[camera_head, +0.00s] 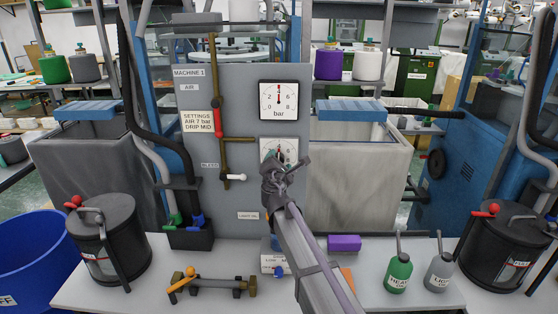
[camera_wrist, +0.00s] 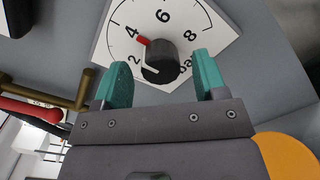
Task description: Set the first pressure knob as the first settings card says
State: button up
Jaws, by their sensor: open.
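The settings card (camera_head: 198,121) on the grey panel reads AIR 7 bar, DRIP MID. The pressure knob (camera_wrist: 162,62) is a round black knob on a white dial (camera_wrist: 200,28) marked 2, 4, 6, 8. Its red mark points at about 4. My gripper (camera_wrist: 163,72) is open, with one teal finger on each side of the knob; I cannot tell whether either touches it. In the head view my gripper (camera_head: 283,163) covers most of the lower dial (camera_head: 266,146). The gauge (camera_head: 278,100) above has its red needle pointing up, near 4.
A red-handled lever (camera_head: 217,119) and brass pipes are left of the gauge, with a white-handled bleed valve (camera_head: 235,178) below. Green (camera_head: 398,272) and grey (camera_head: 438,272) bottles, a purple block (camera_head: 344,243) and black canisters (camera_head: 105,240) stand on the bench.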

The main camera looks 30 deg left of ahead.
jog(key=shift+x, duration=1.2)
jog(key=shift+c, duration=0.4)
jog(key=c, duration=0.8)
jog(key=shift+c, duration=0.2)
